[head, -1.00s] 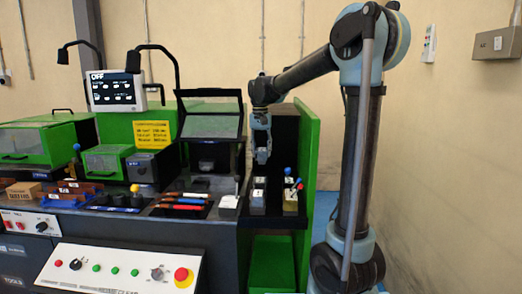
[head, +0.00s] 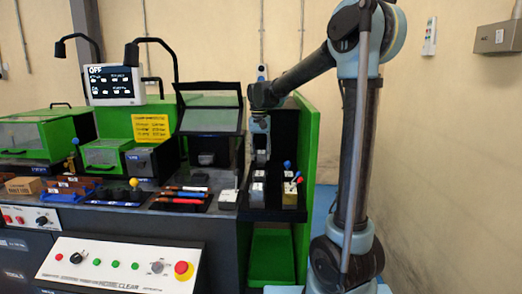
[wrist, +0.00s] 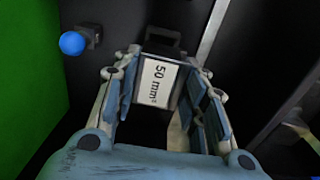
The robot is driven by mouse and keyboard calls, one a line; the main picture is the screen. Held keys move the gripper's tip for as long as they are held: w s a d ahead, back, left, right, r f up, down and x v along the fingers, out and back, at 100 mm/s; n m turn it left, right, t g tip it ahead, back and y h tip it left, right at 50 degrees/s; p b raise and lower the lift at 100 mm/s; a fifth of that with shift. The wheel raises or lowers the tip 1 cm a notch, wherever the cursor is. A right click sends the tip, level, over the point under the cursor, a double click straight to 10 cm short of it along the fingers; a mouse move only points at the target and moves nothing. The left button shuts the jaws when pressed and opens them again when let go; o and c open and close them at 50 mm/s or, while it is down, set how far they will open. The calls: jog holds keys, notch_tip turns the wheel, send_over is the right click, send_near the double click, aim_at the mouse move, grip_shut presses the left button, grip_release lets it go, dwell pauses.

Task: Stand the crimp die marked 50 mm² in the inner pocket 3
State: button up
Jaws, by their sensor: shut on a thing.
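The crimp die marked 50 mm² (wrist: 158,82) is between the fingers of my gripper (wrist: 160,100) in the wrist view. It is a dark block with a white label that faces the camera. My gripper is shut on it. In the head view my gripper (head: 261,158) points down over the black shelf at the right end of the bench, just above small light-topped blocks (head: 257,190). The die cannot be told apart in its fingers there. No pocket numbers are readable, so I cannot tell which is inner pocket 3.
A green side panel (head: 308,150) stands close to the right of my gripper. A blue knob (wrist: 73,43) shows in the wrist view. A grey block (head: 228,199) sits to the left.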

aim_at(261, 162)
jog(key=shift+f, duration=0.9)
jog(key=shift+f, duration=1.4)
dwell(1.5)
jog(key=o, duration=1.3)
jog(key=shift+o, duration=0.2)
notch_tip(261, 162, up, 12)
jog(key=shift+a+f, duration=0.1)
jog(key=shift+a, duration=0.05)
